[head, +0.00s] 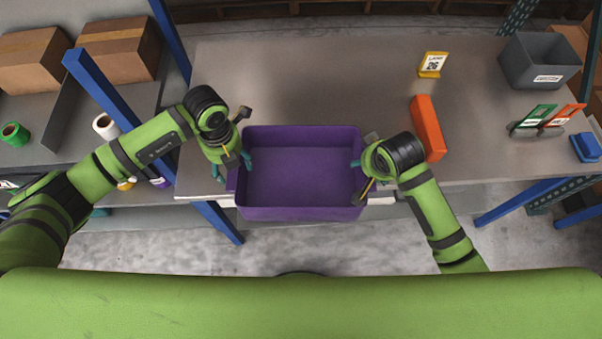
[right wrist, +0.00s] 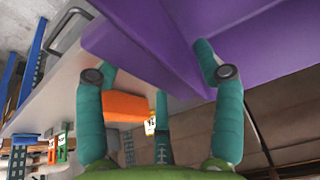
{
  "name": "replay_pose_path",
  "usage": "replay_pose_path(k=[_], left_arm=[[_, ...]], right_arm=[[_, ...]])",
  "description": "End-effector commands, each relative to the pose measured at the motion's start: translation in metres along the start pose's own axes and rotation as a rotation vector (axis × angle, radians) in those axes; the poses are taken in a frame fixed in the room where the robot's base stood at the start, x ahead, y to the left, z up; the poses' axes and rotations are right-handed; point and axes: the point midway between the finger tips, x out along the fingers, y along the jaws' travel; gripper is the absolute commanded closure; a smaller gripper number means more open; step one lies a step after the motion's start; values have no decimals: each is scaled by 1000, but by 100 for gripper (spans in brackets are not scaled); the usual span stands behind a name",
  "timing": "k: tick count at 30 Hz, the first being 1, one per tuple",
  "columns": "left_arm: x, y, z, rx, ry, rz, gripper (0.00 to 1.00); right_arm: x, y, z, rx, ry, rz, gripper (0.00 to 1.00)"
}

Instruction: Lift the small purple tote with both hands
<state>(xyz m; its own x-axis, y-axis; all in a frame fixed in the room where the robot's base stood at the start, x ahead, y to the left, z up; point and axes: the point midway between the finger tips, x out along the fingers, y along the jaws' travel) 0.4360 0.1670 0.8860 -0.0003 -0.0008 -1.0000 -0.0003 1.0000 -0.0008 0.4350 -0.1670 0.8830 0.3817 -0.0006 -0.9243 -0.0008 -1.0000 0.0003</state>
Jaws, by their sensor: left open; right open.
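The small purple tote (head: 302,214) sits at the front edge of the grey table, upright and empty, with its front wall reaching the edge. My left gripper (head: 233,166) is open at the tote's left end, one teal finger close to its rim. My right gripper (head: 358,166) is open at the tote's right end, largely hidden under its own wrist. In the right wrist view the open right fingers (right wrist: 152,75) are spread near the purple tote wall (right wrist: 262,35). I cannot tell whether either gripper touches the tote.
An orange box (head: 428,128) lies right of the tote, near my right wrist. A yellow label stand (head: 431,65), a grey bin (head: 540,62) and green and orange cards (head: 536,118) stand farther right. Behind the tote the table (head: 320,80) is clear. A blue post (head: 115,98) rises at left.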

Motion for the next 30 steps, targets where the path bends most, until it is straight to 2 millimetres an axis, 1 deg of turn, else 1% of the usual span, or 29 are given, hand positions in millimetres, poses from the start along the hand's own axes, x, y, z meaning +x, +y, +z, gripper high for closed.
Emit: replay_pose_path(k=[7,8,9,11,12,13,23,26,30], left_arm=[[1,0,0,1,0,0,31],[1,0,0,0,0,0,39],[1,0,0,0,0,0,55],[1,0,0,0,0,0,79],[1,0,0,0,0,1,95],[1,0,0,0,0,1,100],[0,0,0,1,-1,1,100],[-4,0,0,1,-1,1,100],[-14,0,0,1,-1,1,100]], right_arm=[[0,0,0,-1,1,0,31],[0,0,0,0,1,0,39],[0,0,0,-1,1,0,55],[0,0,0,0,1,0,79],[0,0,0,-1,1,0,95],[0,0,0,-1,0,0,100],[0,0,-1,-1,1,1,100],[-3,0,-2,-1,1,1,100],[-12,0,-6,-1,1,1,100]])
